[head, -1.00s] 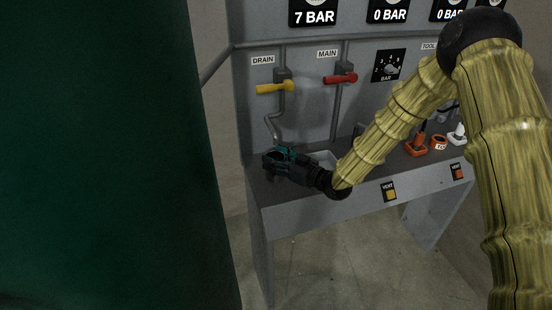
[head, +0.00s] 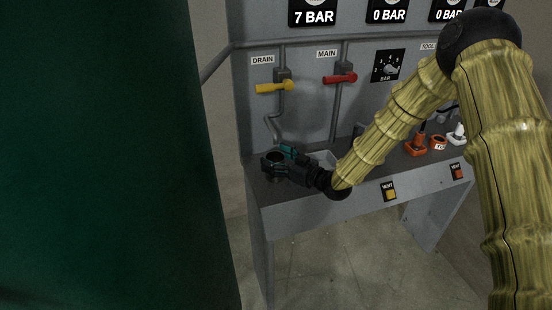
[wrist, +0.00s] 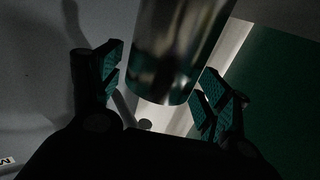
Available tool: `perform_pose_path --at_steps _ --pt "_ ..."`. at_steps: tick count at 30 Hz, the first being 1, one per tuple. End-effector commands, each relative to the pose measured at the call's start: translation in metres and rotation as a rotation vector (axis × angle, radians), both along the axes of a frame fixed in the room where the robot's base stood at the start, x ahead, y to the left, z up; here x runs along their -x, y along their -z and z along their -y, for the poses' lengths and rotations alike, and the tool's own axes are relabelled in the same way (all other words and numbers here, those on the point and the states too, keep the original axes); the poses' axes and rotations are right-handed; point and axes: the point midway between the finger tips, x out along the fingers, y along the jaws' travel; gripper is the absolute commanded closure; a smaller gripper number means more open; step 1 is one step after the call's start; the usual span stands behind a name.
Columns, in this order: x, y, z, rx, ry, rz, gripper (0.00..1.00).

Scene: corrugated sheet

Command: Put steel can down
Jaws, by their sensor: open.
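The steel can (wrist: 175,50) is a shiny grey cylinder in the wrist view, between the two teal-padded fingers of my gripper (wrist: 160,85). A gap shows between the can and the left pad; the right pad is close to it, and I cannot tell whether it touches. In the head view my gripper (head: 280,159) is open at the left end of the grey bench shelf (head: 262,188). The can there is small and dark, mostly hidden by the fingers. It appears upright at the shelf; its base contact is not clear.
A light tray (head: 323,158) lies behind my wrist. The yellow drain lever (head: 274,87) and red main lever (head: 340,78) stick out above the shelf. Orange fittings (head: 416,147) stand further right. A large dark green surface (head: 110,150) fills the left side.

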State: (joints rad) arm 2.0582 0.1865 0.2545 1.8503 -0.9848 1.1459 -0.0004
Motion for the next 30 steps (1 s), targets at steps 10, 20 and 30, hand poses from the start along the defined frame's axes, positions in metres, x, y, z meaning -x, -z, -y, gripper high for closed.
perform_pose_path --at_steps 10,20,30 --pt "0.018 0.004 0.016 0.006 -0.001 -0.025 0.23" --pt "0.053 -0.005 0.064 0.003 0.001 -0.015 0.23" --pt "0.075 -0.010 0.092 0.001 -0.001 -0.011 0.23"
